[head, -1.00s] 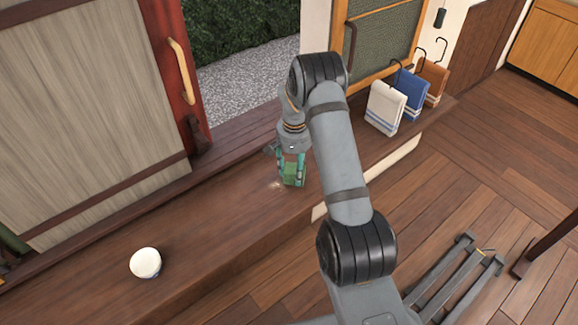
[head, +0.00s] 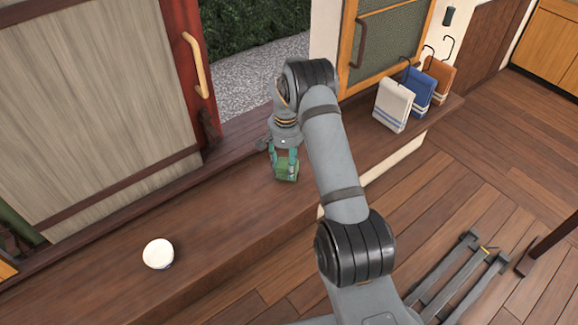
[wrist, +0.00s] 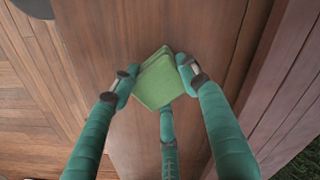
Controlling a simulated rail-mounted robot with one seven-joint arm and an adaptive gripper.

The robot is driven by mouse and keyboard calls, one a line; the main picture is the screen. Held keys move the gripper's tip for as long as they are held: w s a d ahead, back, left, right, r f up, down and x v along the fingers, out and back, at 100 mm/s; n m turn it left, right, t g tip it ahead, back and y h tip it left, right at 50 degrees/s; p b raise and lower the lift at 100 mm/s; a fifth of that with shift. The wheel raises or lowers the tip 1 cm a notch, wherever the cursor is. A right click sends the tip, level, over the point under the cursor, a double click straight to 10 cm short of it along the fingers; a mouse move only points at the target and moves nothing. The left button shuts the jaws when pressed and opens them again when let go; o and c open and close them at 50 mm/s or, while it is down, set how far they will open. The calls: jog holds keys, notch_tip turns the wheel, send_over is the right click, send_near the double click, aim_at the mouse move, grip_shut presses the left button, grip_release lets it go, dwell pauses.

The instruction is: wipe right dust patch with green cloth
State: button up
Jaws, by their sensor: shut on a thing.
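The green cloth (head: 287,173) is a folded square pad low at the wooden ledge; in the wrist view (wrist: 158,84) it sits between my fingertips. My gripper (head: 285,162) is shut on it, teal fingers on both sides, pointing down; its fingertips also show in the wrist view (wrist: 156,72). The cloth appears to be at the ledge surface, but I cannot tell whether it touches. No dust patch shows now in either view. The spot where a small pale mark showed earlier is under or beside the cloth.
A white bowl (head: 158,254) stands on the ledge at the left. A sliding door (head: 90,95) borders the ledge behind. The ledge between bowl and cloth is clear.

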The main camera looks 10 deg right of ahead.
jog(key=shift+s+a+f, duration=0.1)
jog(key=shift+s+a, duration=0.05)
jog(key=shift+s, duration=0.35)
jog(key=shift+s+d+b, duration=0.4)
jog(key=shift+s+d, duration=0.05)
jog(key=shift+s, duration=0.2)
jog(key=shift+s+d+b, duration=0.4)
jog(key=shift+s+d, duration=0.05)
jog(key=shift+s, duration=0.15)
notch_tip(320, 180, up, 8)
jog(key=p, duration=0.5)
jog(key=shift+s, duration=0.15)
jog(key=shift+a, duration=0.1)
